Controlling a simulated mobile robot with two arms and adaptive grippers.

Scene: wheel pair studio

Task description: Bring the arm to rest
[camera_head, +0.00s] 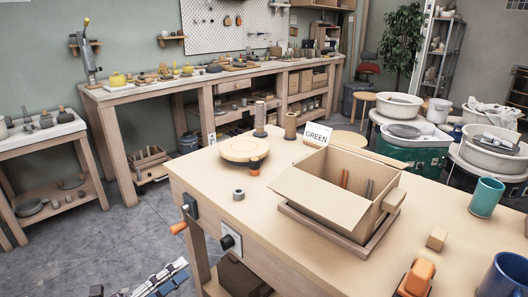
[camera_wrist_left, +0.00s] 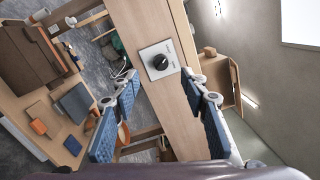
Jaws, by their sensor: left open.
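My left gripper (camera_head: 160,282) shows at the bottom left edge of the head view, low over the grey floor and left of the workbench (camera_head: 222,202). It is empty. In the left wrist view its two blue-padded fingers (camera_wrist_left: 160,78) stand wide apart with nothing between the pads. Beyond them shows the wooden bench side with a black knob (camera_wrist_left: 160,62) on a pale plate. Most of my left arm is hidden below the picture. My right gripper is in neither view.
On the workbench stand an open cardboard box (camera_head: 318,202), a round wooden board (camera_head: 244,149), a teal mug (camera_head: 486,197) and an orange object (camera_head: 417,278). A clamp with an orange handle (camera_head: 178,228) and a knob (camera_head: 230,242) jut from its side. Bare floor (camera_head: 75,245) lies left.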

